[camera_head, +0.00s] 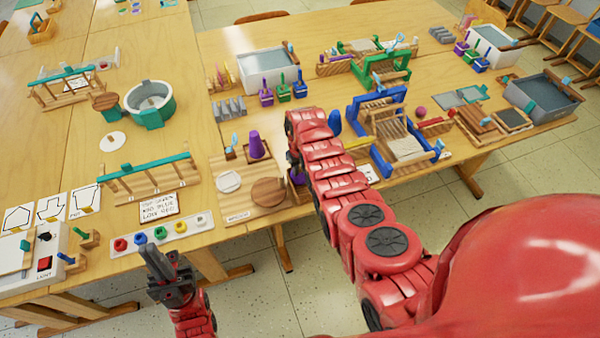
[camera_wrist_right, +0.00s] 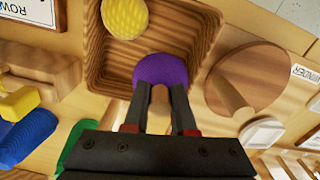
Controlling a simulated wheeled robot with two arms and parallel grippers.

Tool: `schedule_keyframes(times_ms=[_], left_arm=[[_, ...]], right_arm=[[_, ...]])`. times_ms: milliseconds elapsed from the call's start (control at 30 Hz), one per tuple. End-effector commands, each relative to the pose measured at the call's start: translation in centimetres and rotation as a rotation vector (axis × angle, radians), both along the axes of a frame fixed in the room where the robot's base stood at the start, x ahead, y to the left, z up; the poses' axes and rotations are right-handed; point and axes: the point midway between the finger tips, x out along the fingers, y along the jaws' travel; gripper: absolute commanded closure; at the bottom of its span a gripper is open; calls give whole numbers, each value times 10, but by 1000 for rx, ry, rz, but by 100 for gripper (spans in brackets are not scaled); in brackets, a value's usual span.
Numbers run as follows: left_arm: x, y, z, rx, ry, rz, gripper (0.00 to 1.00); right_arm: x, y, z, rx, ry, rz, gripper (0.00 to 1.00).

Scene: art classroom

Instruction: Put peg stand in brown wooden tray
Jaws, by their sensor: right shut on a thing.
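The peg stand (camera_wrist_right: 165,68) has a round purple base and a wooden peg. In the right wrist view my right gripper (camera_wrist_right: 160,95) is shut on its peg, with the purple base beyond the fingertips. The base overlaps the near part of the brown wooden tray (camera_wrist_right: 97,62) in that view. I cannot tell whether it touches the tray floor. A yellow round piece (camera_wrist_right: 125,17) sits in the tray. In the head view my right arm hides most of the tray and of the peg stand (camera_head: 297,168). My left gripper (camera_head: 160,256) is open and empty at the table's front edge.
A wooden disc with a handle (camera_wrist_right: 248,78) lies beside the tray. A purple cone (camera_head: 255,146) stands in another small tray. A blue loom frame (camera_head: 380,125) is right of my right arm. A strip of coloured knobs (camera_head: 160,234) lies near my left gripper.

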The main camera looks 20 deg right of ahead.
Motion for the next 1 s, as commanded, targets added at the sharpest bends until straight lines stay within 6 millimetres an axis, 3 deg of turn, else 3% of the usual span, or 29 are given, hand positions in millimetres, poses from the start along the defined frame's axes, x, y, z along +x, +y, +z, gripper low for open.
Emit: schedule_keyframes(times_ms=[267,300,500,1000], left_arm=[[0,0,0,0,0,0,100],[0,0,0,0,0,0,100],[0,0,0,0,0,0,100],[0,0,-1,0,0,0,100]], right_arm=[[0,0,0,0,0,0,100],[0,0,0,0,0,0,74],[0,0,0,0,0,0,41],[1,0,11,0,-1,-1,41]])
